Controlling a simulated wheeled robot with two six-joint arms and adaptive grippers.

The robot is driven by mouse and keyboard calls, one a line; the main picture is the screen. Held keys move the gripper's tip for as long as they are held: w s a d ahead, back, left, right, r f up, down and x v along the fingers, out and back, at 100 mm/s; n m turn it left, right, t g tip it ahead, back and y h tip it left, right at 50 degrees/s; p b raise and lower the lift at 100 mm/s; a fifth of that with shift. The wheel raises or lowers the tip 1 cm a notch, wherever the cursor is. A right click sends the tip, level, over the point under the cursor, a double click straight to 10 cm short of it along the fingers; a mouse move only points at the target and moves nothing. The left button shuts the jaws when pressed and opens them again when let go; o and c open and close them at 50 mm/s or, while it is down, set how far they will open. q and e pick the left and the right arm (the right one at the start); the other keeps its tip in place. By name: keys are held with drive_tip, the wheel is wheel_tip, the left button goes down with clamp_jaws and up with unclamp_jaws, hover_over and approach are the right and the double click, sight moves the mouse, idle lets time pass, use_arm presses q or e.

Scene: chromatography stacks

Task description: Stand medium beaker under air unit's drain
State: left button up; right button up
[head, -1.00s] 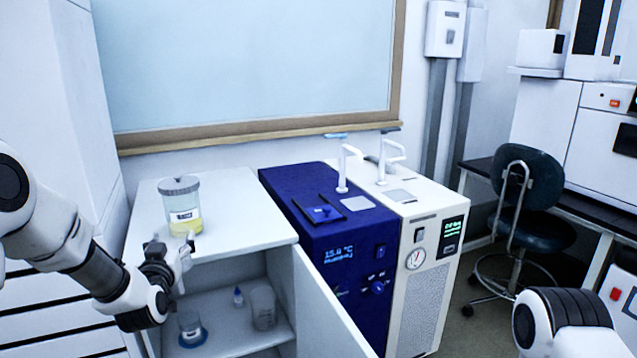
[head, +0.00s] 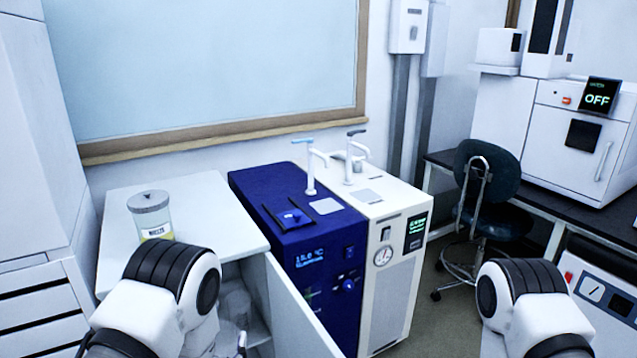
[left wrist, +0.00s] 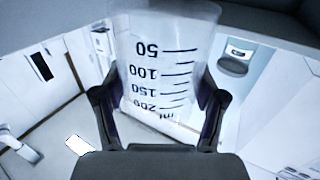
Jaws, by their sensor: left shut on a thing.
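My left gripper (left wrist: 158,95) is shut on a clear beaker (left wrist: 165,50) with dark volume marks, 50 to 200 ml. The beaker appears upside down in the left wrist view, between the two fingers. In the head view my left forearm mostly hides this gripper. A clear beaker (head: 236,302) shows behind it at the open cabinet; I cannot tell whether it is the held one. The white unit (head: 383,285) has a round gauge, a green display and a dark-handled spout (head: 354,158) on top, with a grey plate (head: 368,197) beside it. My right gripper is outside the view.
The blue unit (head: 335,300) stands against the white unit, with its own spout (head: 310,172) and plate. A lidded jar (head: 149,215) stands on the white cabinet (head: 210,205). The cabinet door (head: 295,310) is open. A dark chair (head: 487,180) is at the right.

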sight(224, 350)
use_arm(q)
drive_tip(key=s+r, duration=0.2)
drive_tip(key=s, duration=0.1)
drive_tip(key=shift+s, duration=0.25)
drive_tip(key=shift+w+f, duration=0.1)
